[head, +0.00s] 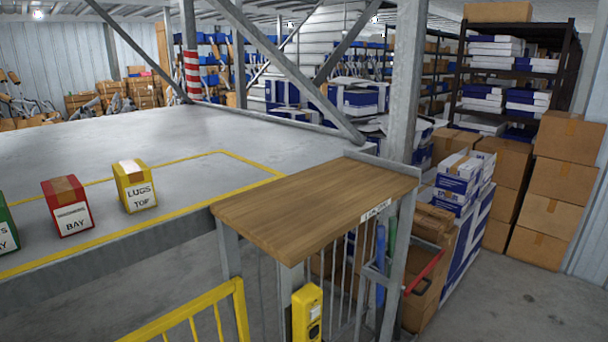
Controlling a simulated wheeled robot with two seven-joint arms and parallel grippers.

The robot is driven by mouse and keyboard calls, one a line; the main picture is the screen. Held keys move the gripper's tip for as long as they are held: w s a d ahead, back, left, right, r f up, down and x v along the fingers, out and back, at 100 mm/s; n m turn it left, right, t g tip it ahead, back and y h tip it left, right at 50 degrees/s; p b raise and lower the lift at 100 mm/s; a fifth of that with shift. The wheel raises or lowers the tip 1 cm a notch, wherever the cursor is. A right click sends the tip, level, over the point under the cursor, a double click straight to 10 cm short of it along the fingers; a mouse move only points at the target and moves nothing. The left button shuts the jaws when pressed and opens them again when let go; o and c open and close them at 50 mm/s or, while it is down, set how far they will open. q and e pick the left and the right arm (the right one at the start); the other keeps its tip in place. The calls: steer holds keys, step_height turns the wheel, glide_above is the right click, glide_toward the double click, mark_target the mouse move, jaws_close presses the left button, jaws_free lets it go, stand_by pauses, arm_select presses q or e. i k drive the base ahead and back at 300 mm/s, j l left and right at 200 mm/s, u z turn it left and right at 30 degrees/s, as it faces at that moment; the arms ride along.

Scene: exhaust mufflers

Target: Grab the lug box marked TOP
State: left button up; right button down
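A small yellow box (135,188) stands on the grey platform (185,135) at the left of the head view. Its front label reads "LUGS" with a second line that looks like "TOP", and a pale strip lies on its lid. A red box (70,208) to its left has a label whose lower line reads "BAY". A green box (6,228) is cut off by the left picture edge, and its label is only partly visible. The boxes stand apart. Neither of my grippers is in view.
A wooden shelf (310,197) sits right of the boxes, above bars and a yellow rail (195,315). A metal post (403,85) rises behind it, with diagonal braces. Cardboard boxes (558,185) stack at right. The platform behind the small boxes is clear.

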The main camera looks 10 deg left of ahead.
mark_target(133, 177)
steer(key=u, duration=1.25)
